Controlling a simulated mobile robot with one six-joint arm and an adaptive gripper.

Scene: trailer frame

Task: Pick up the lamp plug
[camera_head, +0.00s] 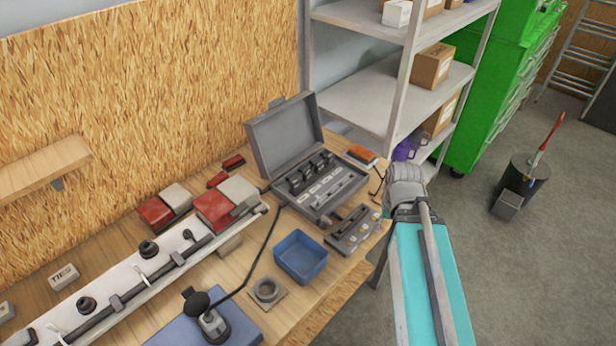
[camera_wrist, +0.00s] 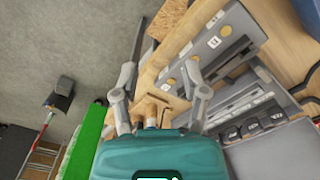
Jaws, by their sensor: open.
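I cannot tell for certain which piece is the lamp plug. A black round-headed piece (camera_head: 195,303) with a black cable stands at the front of the bench, by a grey block on a blue-grey base (camera_head: 180,335). Several dark pieces (camera_head: 296,181) sit in the open grey case (camera_head: 345,190); some also show in the wrist view (camera_wrist: 253,127). My gripper (camera_wrist: 160,72) is open, its two fingers spread with nothing held. It is over the bench end near the grey panel with brass knobs (camera_head: 352,231), which also shows in the wrist view (camera_wrist: 215,45). My gripper is not clear in the head view.
A blue tray (camera_head: 300,257) and a small plate with a ring (camera_head: 266,291) lie left of the panel. A long pale rail (camera_head: 150,275) crosses the bench with red-and-grey blocks (camera_head: 218,205) behind it. Shelves (camera_head: 375,85) stand behind; open floor (camera_head: 550,250) is right.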

